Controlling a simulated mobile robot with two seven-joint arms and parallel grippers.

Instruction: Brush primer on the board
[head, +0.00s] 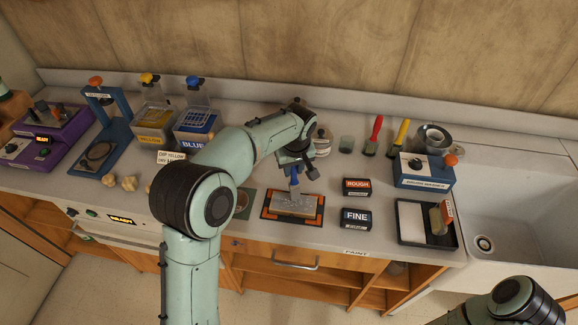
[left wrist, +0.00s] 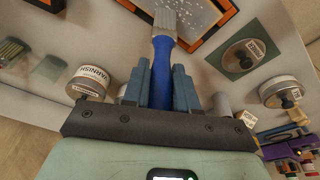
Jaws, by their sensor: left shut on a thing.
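My left gripper (head: 293,168) is shut on a blue-handled brush (left wrist: 161,68). The brush (head: 294,183) points down, its pale bristles at the board. In the head view the bristle end overlaps the board; I cannot tell if it touches. The board (head: 292,207) is greyish, with pale specks, and lies in an orange and dark frame (head: 264,213) near the counter's front edge. The board also shows in the left wrist view (left wrist: 203,14), with scattered white specks. My right gripper is out of view; only part of that arm shows at lower right.
A ROUGH block (head: 357,187) and a FINE block (head: 356,219) stand right of the frame. Red (head: 375,135) and yellow (head: 400,137) brushes stand behind. A black tray (head: 428,240) and a sink (head: 520,215) are farther right. A varnish tin (left wrist: 88,82) shows in the left wrist view.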

